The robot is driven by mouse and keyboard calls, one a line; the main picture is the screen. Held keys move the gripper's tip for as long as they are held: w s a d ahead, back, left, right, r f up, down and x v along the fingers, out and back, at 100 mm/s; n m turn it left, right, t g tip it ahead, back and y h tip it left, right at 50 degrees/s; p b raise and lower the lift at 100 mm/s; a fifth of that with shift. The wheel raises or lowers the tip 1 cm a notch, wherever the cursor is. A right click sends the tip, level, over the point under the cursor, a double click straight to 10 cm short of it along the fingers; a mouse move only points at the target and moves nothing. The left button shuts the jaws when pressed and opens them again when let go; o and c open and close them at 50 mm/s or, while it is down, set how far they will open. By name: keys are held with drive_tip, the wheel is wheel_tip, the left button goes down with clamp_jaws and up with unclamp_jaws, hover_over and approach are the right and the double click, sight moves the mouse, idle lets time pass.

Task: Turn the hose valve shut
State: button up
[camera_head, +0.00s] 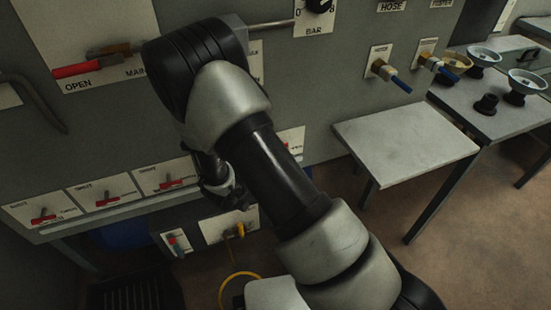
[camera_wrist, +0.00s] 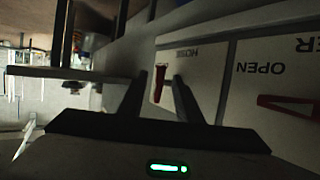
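The hose valve is a red lever handle (camera_wrist: 160,82) on a pale plate (camera_wrist: 205,78) in the wrist view. The lettering on that plate is blurred and appears to read HOSE. My gripper (camera_wrist: 158,92) is open, with one dark finger on each side of the handle in the picture. I cannot tell whether either finger touches it. In the head view my gripper (camera_head: 222,187) is low at the panel's lower row of valves, mostly hidden by my arm. My arm covers most of the plate there; a plate edge (camera_head: 293,140) shows to its right.
Neighbouring red-handled valves (camera_head: 168,182) line the panel's lower row. A neighbouring valve's red handle (camera_wrist: 290,105) is at right in the wrist view. A grey side table (camera_head: 405,140) stands at right.

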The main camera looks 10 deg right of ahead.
drive_tip(key=p+v, duration=0.3)
drive_tip(key=v, duration=1.4)
drive_tip(key=shift+a, duration=0.2)
drive_tip(key=shift+s, duration=0.2)
